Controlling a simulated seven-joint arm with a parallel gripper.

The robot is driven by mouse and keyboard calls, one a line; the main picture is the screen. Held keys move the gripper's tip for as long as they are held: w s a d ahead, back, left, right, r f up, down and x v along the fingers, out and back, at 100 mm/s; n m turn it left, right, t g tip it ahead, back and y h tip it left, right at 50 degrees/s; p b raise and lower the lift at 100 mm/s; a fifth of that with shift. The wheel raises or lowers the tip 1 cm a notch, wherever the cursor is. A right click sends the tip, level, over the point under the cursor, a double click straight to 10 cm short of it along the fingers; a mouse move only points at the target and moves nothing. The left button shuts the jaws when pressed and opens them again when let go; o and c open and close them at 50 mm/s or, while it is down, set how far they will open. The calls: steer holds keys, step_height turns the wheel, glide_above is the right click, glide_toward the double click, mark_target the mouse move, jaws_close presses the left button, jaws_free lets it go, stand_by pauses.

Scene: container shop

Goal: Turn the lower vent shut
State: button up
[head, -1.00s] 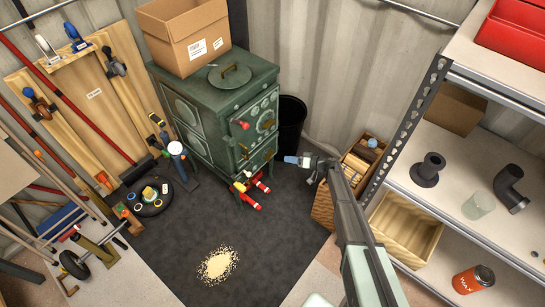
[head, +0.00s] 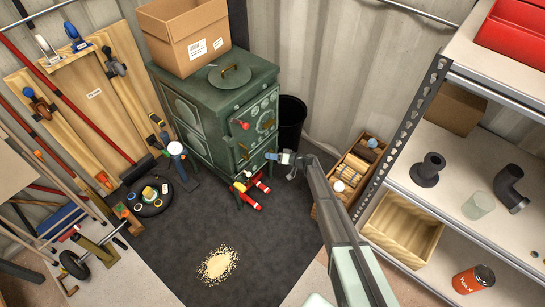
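The dark green stove (head: 205,122) stands against the back wall. Its front has a red knob (head: 243,124) and a round fitting with a dark orange centre (head: 265,122). The lower vent is too small and partly covered by my gripper to make out on the lower front. My gripper (head: 271,156), with blue tips, is close to the right part of the stove's lower front. Whether it touches the stove, and whether its fingers are apart, I cannot tell.
Red and yellow items (head: 248,192) lie at the stove's foot. A black bin (head: 291,118) stands right of the stove and a wooden crate (head: 350,172) behind my arm. A metal shelf (head: 400,130) is at right. The dark mat (head: 270,245) is mostly clear, with pale grains spilled.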

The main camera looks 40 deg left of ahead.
jaws_close()
stand_by(0.4)
steer(key=shift+w+f+m+g+y, duration=0.1)
steer(key=shift+m+g+y, duration=0.55)
steer(key=shift+m, duration=1.1)
steer(key=shift+f+m+g+y, duration=0.1)
steer(key=shift+m+g+y, duration=0.55)
steer(key=shift+m, duration=1.1)
jaws_free()
